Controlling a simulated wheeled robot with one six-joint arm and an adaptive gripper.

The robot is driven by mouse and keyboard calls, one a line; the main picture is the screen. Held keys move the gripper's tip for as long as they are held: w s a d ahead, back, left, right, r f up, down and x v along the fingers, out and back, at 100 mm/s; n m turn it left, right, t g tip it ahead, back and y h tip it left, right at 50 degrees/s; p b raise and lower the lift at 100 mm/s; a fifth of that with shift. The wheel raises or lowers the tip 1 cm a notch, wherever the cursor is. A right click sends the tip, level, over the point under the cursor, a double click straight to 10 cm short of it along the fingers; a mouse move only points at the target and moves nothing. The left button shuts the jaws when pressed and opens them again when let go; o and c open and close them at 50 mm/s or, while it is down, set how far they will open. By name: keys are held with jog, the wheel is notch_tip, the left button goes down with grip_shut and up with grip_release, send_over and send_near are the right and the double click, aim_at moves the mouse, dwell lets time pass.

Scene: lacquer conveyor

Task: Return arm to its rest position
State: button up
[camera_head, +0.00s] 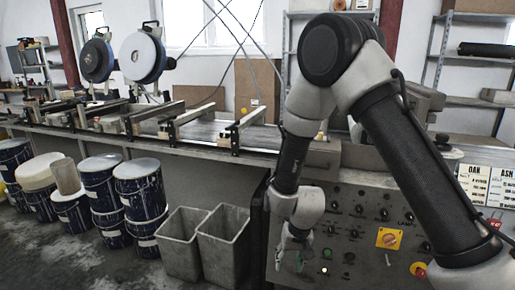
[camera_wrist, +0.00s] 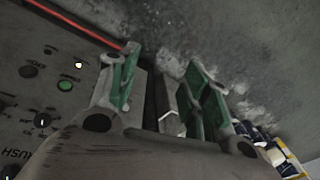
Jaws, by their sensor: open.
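My gripper (camera_head: 292,258) hangs low in front of the grey control panel (camera_head: 350,205) in the head view, with the arm folded down from above. In the wrist view my gripper (camera_wrist: 166,68) is open, its two green-padded fingers apart with nothing held between them. Part of a grey bin appears beyond the fingers. I cannot tell whether the gripper touches the panel.
Two grey bins (camera_head: 222,215) stand left of the panel. Several blue drums (camera_head: 140,185) stand farther left. Shelves (camera_head: 470,70) stand at the back right. Concrete floor (camera_head: 85,262) is open at the front left.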

jog(key=s+d+r+t, duration=0.1)
jog(key=s+d+r, duration=0.5)
jog(key=r, duration=0.6)
jog(key=s+d+r+t+h, duration=0.1)
jog(key=s+d+r, duration=0.5)
jog(key=d+r, duration=0.5)
jog(key=s+d+r+t, duration=0.1)
jog(key=s+d+r, duration=0.5)
jog(key=d+r, duration=0.3)
jog(key=v, duration=0.4)
jog(key=shift+w+r, duration=0.2)
jog(key=shift+w, duration=0.1)
